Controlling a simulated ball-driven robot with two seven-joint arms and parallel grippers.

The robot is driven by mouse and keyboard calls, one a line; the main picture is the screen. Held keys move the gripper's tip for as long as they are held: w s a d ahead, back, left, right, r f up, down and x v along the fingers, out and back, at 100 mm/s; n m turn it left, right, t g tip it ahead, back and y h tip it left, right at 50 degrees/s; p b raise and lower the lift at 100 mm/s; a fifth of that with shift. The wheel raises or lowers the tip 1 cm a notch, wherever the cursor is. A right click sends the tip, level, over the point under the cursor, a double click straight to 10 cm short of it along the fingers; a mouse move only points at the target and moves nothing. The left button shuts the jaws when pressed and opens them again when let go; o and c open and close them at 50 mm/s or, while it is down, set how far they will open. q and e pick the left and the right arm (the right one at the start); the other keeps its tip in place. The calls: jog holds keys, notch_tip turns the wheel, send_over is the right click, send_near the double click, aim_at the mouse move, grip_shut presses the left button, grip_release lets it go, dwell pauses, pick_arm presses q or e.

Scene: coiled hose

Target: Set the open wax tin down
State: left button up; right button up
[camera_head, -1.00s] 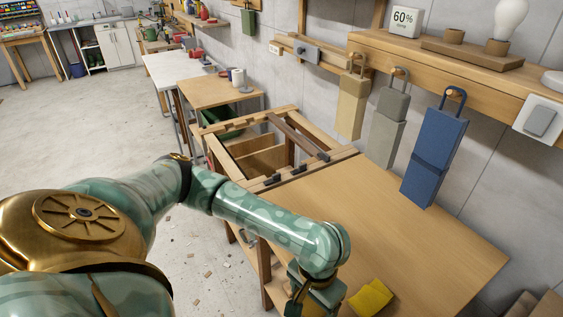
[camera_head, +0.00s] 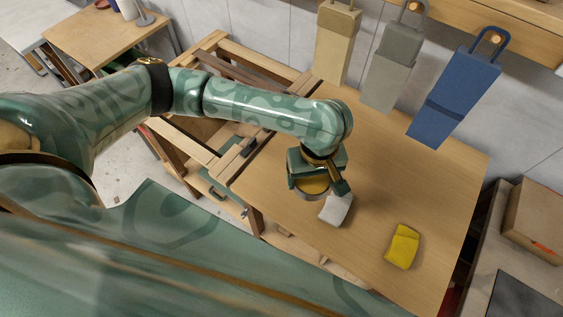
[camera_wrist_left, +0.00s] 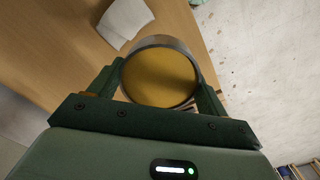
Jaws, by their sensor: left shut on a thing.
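My left gripper (camera_head: 318,187) is over the near left part of the wooden bench top (camera_head: 350,246). It is shut on the open wax tin (camera_head: 312,186), a round metal tin. In the left wrist view the tin (camera_wrist_left: 159,75) sits between the two green fingers and shows yellow-brown wax inside a grey rim. The head view does not show clearly whether the tin's base touches the bench. A white cloth (camera_head: 336,210) lies on the bench right beside the tin; it also shows in the left wrist view (camera_wrist_left: 125,22). My right gripper is out of view.
A folded yellow cloth (camera_head: 402,247) lies on the bench to the right. Beige, grey and blue (camera_head: 452,98) items hang on the wall behind. The bench's left end has a wooden frame (camera_head: 232,150). Bare bench top lies between the cloths and the wall.

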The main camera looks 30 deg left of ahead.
aim_at(283, 171)
pick_arm(q)
jog(key=w+a+f+b, duration=0.1)
jog(key=a+f, duration=0.1)
jog(key=a, duration=0.1)
jog(key=w+a+f+b, duration=0.2)
jog(key=a+f, duration=0.1)
jog(key=w+a+f+b, duration=0.2)
jog(key=a, duration=0.1)
jog(key=shift+w+f, duration=0.25)
jog(key=shift+f, duration=0.05)
jog(key=shift+w+a+f, duration=0.1)
jog(key=shift+f, duration=0.1)
jog(key=f+b, duration=0.1)
jog(key=a+f+b, duration=0.1)
jog(key=f+b, duration=0.1)
jog(key=f, duration=0.1)
jog(key=shift+w+a+f, duration=0.1)
jog(key=shift+w+a, duration=0.05)
jog(key=shift+w, duration=0.15)
jog(key=shift+f+b, duration=0.35)
jog(key=shift+r, duration=0.2)
jog(key=o, duration=1.5)
jog(key=shift+f, duration=0.1)
jog(key=shift+o, duration=0.3)
